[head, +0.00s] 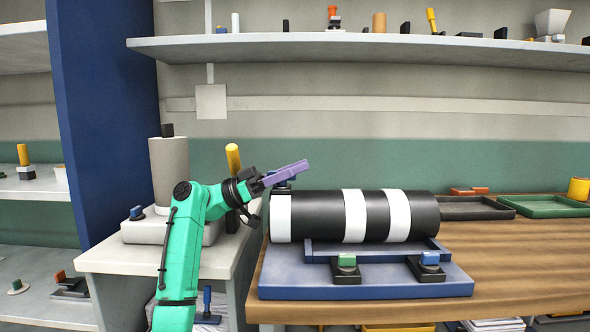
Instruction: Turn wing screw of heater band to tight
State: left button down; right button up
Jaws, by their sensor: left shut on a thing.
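A black barrel with white bands (320,216) lies lengthwise on a blue base (366,290) on the wooden bench. My right gripper is out of view.
A green knob (347,262) and a blue knob (430,259) sit on black blocks at the base's front. A dark tray (472,209) and a green tray (548,206) lie behind. The right bench front is clear.

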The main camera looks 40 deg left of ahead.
pick_arm(q)
jog(key=c, duration=0.9)
grip_release()
